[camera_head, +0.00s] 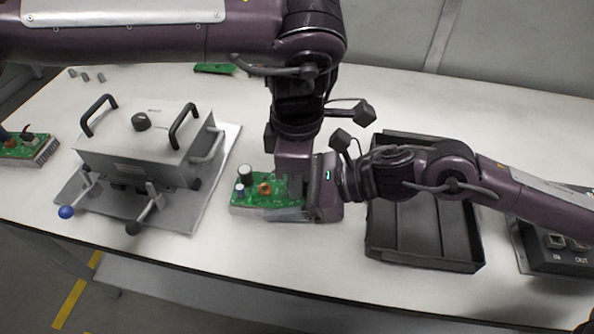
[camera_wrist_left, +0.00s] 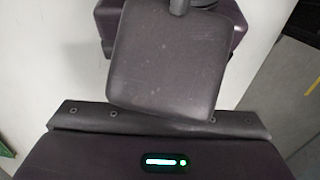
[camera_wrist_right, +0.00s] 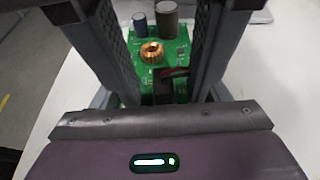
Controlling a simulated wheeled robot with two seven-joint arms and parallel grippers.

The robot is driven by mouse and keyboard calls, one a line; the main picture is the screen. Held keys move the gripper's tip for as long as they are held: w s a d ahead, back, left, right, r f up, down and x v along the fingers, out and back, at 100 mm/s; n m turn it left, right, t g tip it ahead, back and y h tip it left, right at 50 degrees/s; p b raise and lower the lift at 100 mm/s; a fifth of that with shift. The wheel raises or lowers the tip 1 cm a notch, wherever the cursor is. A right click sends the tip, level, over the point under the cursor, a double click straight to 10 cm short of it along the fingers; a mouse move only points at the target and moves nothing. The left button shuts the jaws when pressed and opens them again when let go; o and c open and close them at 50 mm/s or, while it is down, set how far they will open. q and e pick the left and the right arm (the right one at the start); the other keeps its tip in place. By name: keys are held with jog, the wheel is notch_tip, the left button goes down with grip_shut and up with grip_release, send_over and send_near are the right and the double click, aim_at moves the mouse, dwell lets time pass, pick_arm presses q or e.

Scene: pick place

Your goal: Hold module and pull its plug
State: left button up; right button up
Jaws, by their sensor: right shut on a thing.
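The module, a green circuit board (camera_head: 248,203) with a copper coil and capacitors, lies on the table in the head view. It also shows in the right wrist view (camera_wrist_right: 178,48), between my right gripper's fingers. My right gripper (camera_head: 287,212) comes from the right and is shut on the module. A dark plug (camera_wrist_right: 164,90) with red and black wires sits at the board's near end in the right wrist view. My left gripper (camera_head: 293,190) points down over the board's right end, close against my right gripper. Its fingertips and the plug are hidden in the head view.
A grey lidded fixture (camera_head: 150,150) with black handles and ball-ended levers stands on a plate at left. Another board (camera_head: 30,148) lies at far left. A black divided tray (camera_head: 425,262) is right of my grippers. A black IN/OUT box (camera_head: 555,258) stands at far right.

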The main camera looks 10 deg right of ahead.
pick_arm(q)
jog(key=shift+o, duration=0.4)
notch_tip(320, 180, up, 12)
dwell(0.5)
pick_arm(e)
jog(key=o, duration=1.4)
jog(key=shift+o, duration=0.2)
